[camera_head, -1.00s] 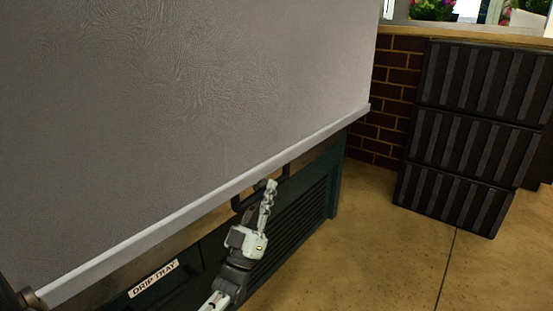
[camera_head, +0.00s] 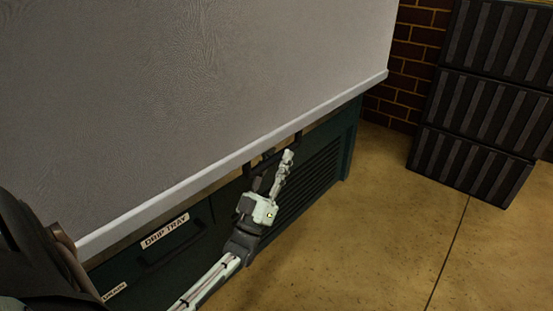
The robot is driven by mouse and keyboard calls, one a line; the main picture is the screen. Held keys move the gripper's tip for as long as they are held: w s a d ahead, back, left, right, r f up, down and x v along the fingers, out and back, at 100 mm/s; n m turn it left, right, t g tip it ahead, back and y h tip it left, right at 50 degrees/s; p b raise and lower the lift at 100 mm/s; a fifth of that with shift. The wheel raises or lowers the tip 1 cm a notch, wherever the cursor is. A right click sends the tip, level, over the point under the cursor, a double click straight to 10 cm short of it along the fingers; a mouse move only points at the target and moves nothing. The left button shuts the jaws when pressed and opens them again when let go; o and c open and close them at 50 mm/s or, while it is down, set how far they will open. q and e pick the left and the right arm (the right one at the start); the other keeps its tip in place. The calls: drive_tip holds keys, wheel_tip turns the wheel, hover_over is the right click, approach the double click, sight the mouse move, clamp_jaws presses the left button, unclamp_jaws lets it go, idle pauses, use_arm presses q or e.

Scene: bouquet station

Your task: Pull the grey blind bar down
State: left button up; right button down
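The grey blind (camera_head: 190,90) fills the upper left of the head view. The pale grey blind bar (camera_head: 215,168) runs slanting along its lower edge, up towards the right. My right gripper is not in view.
Below the bar stands a dark green cabinet (camera_head: 345,140) with a slatted side panel and a "DRIP TRAY" label (camera_head: 165,230). Stacked black crates (camera_head: 470,165) stand at the right by a brick wall (camera_head: 408,70). The tan floor (camera_head: 370,250) between is clear.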

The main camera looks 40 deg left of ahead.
use_arm(q)
drive_tip(key=v, duration=1.2)
idle(0.3)
